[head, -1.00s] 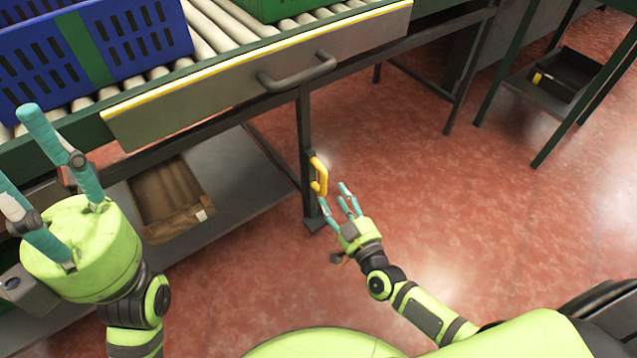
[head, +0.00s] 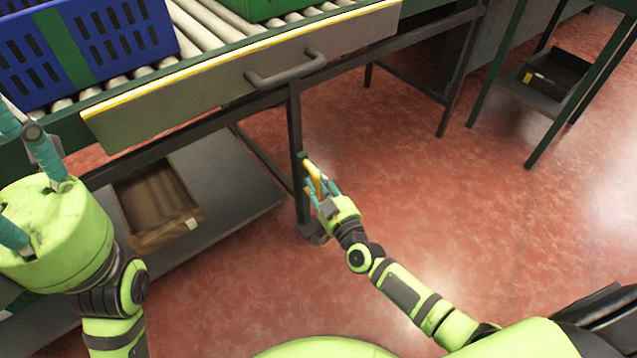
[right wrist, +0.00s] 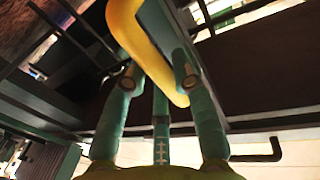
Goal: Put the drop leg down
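The drop leg (head: 296,140) is a dark upright post under the front edge of the roller conveyor, with its foot on the red floor. A yellow handle (head: 313,176) is on the leg; it also shows as a yellow loop in the right wrist view (right wrist: 134,32). My right gripper (head: 322,188) is at the handle, with teal fingers on both sides of it. The handle passes between the fingers, but I cannot tell whether they grip it. My left gripper (head: 25,140) is open and empty at the left, fingers spread, partly outside the picture.
A grey bar handle (head: 286,76) sticks out from the conveyor's front panel (head: 180,105). Blue (head: 110,45) and green crates are on the rollers. A lower shelf (head: 235,185) holds a brown box (head: 150,205). The red floor right of the leg is clear.

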